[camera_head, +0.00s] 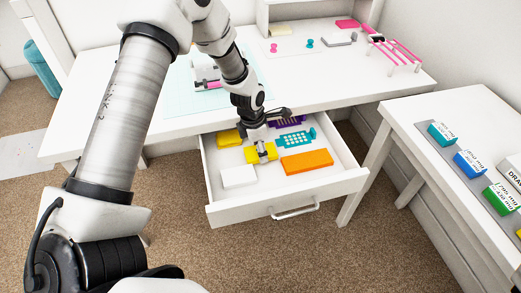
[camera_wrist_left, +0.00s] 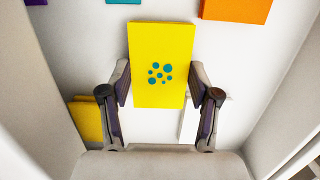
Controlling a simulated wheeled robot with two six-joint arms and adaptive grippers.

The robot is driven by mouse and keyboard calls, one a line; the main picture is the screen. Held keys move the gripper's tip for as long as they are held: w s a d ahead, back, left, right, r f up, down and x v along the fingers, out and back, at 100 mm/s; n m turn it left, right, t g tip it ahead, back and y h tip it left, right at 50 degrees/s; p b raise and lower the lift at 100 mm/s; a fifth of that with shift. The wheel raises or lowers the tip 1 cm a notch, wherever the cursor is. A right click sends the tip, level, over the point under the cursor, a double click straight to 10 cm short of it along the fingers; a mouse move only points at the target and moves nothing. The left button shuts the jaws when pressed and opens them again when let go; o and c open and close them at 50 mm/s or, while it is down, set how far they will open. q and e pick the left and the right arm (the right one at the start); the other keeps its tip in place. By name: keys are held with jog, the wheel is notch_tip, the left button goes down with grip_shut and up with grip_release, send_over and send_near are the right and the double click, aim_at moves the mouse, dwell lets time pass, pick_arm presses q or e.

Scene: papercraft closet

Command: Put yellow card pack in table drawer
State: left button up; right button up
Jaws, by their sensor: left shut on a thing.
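The yellow card pack (camera_wrist_left: 160,85) has teal dots on its face. In the left wrist view it stands between the fingers of my left gripper (camera_wrist_left: 162,98), which is shut on it. In the head view the pack (camera_head: 265,154) and my left gripper (camera_head: 260,148) are over the inside of the open table drawer (camera_head: 338,184). The drawer's pale walls show on both sides in the left wrist view. I cannot tell whether the pack touches the drawer floor. My right gripper is not in view.
The drawer also holds an orange block (camera_head: 306,161), a teal item (camera_head: 296,139), a purple item (camera_head: 290,121), a white box (camera_head: 238,177) and another yellow item (camera_head: 229,138). The white table (camera_head: 180,124) is above the drawer. A side table (camera_head: 415,130) with several small boxes is at right.

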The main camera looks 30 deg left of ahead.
aim_at(255, 153)
pick_arm(q)
jog(key=shift+f, duration=0.15)
jog(key=o, duration=1)
jog(key=shift+f, duration=0.1)
jog(key=shift+r, duration=0.25)
jog(key=r, duration=0.4)
jog(key=s+r+p, duration=0.1)
jog(key=r, duration=0.3)
jog(key=a+r+p, duration=0.1)
jog(key=r, duration=0.2)
jog(key=shift+s+r, duration=0.2)
jog(key=shift+r, duration=0.2)
